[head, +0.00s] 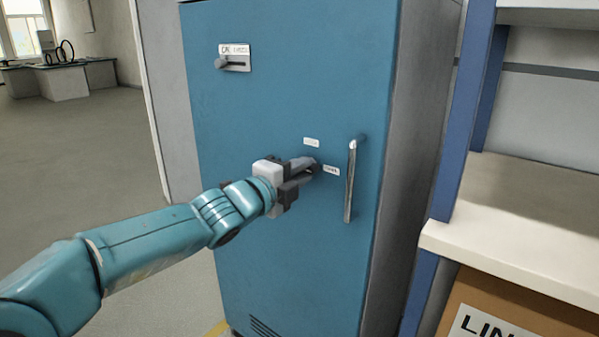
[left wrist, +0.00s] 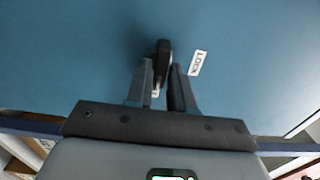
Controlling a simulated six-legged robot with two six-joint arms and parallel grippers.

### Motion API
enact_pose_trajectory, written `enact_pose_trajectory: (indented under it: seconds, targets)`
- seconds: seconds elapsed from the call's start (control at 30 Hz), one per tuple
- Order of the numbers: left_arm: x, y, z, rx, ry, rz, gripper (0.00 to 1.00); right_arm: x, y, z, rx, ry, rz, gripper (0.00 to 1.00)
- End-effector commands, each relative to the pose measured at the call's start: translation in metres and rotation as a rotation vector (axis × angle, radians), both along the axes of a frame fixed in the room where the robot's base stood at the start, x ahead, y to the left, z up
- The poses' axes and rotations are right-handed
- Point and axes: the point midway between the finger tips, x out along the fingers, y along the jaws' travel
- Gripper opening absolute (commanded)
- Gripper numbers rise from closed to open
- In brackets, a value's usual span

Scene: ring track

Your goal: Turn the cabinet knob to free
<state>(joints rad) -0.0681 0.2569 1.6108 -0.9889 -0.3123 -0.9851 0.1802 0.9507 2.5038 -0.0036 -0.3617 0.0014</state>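The blue cabinet (head: 290,250) stands in front of me with its door closed. The dark cabinet knob (head: 311,167) is on its door, left of the handle, partly hidden by my gripper. Small white labels sit above the knob (head: 311,142) and to its right (head: 331,170); they are too small to read in the head view. My left gripper (head: 304,170) is at the knob. In the left wrist view the knob (left wrist: 163,50) sits between the two closed-in fingers (left wrist: 162,70). A label reading LOCK (left wrist: 197,62) is beside it; another is mostly hidden between the fingers. My right gripper is out of view.
A vertical metal handle (head: 351,180) stands out right of the knob. A small latch plate (head: 233,58) is at the door's upper left. A shelf unit (head: 530,255) with a cardboard box (head: 520,315) stands close on the right. Open floor (head: 70,165) lies left.

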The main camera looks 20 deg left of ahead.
Motion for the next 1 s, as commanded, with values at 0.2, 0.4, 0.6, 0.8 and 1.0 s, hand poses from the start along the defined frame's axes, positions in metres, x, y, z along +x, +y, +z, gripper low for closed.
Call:
enact_pose_trajectory:
  seconds: [0.2,0.4,0.6,0.8,1.0]
  targets:
    - [0.0,0.0,0.0,-0.002,0.001,0.0,0.43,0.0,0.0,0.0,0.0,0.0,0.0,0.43]
    - [-0.004,0.002,0.0,-0.003,0.001,0.001,0.43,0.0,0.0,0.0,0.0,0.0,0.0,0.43]
    - [-0.038,0.015,0.002,-0.003,0.0,0.003,0.43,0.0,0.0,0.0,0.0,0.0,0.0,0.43]
    - [-0.09,0.034,0.003,-0.001,-0.001,0.005,0.43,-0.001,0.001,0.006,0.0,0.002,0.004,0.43]
    - [-0.131,0.048,0.002,-0.002,0.001,0.004,0.43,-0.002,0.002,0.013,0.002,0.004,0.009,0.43]
